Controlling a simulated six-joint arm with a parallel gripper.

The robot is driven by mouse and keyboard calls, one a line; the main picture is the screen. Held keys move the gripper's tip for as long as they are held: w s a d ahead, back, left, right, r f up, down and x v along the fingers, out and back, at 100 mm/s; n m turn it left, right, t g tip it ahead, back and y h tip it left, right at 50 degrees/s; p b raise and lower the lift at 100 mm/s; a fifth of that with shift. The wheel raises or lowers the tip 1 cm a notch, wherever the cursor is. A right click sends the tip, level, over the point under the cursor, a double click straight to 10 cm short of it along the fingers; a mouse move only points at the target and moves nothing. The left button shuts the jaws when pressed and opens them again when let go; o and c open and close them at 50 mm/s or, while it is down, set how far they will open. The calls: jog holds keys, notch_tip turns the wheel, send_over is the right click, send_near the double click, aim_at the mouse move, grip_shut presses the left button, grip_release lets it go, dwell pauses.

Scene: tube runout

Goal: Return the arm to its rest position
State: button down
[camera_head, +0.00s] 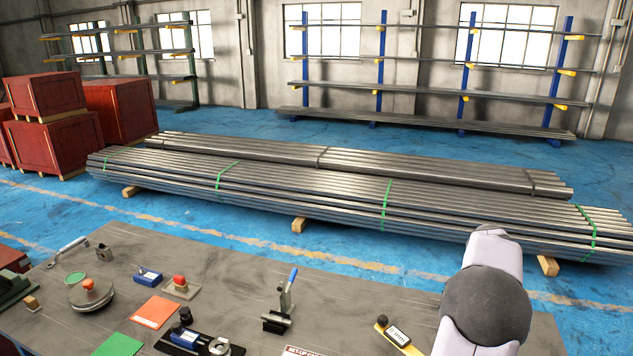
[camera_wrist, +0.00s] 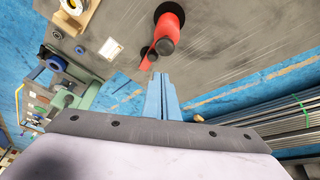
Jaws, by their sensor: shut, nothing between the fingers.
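My gripper (camera_wrist: 161,98) shows in the wrist view as two pale blue fingers, closed together with nothing between them. A red knob-like object with a black end (camera_wrist: 168,28) lies beyond the fingertips, apart from them, over the grey bench top. In the head view my arm rises at the right edge of the workbench (camera_head: 240,285). The gripper itself cannot be made out in that view.
On the bench are a blue-handled clamp (camera_head: 283,300), an orange card (camera_head: 155,312), a green card (camera_head: 117,345), a round plate with a red knob (camera_head: 91,291) and a yellow block with a dial (camera_head: 397,336). Strapped tube bundles (camera_head: 300,190) lie on the floor behind.

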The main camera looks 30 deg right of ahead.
jog(key=shift+w+a+f+n+t, duration=0.1)
jog(key=shift+w+f+n+t, duration=0.1)
jog(key=shift+n, duration=0.4)
jog(key=shift+w+f+n+t, duration=0.1)
jog(key=shift+w+n, duration=0.1)
jog(key=shift+n, duration=0.4)
jog(key=s+a+f+n+y, duration=0.25)
jog(key=a+f, duration=0.25)
jog(key=a, duration=0.3)
jog(key=s+a+f+n+y, duration=0.1)
jog(key=a+f+n+y, duration=0.1)
jog(key=a+f+n, duration=0.35)
jog(key=w+a+r+n, duration=0.15)
jog(key=a+n, duration=0.25)
jog(key=a, duration=1.4)
jog(key=a+r+n, duration=0.2)
jog(key=a+n, duration=0.3)
jog(key=a, duration=1.3)
notch_tip(320, 180, down, 10)
jog(key=b, duration=1)
jog(key=shift+w+r+t, duration=0.15)
jog(key=shift+t, duration=0.15)
jog(key=shift+d, duration=0.1)
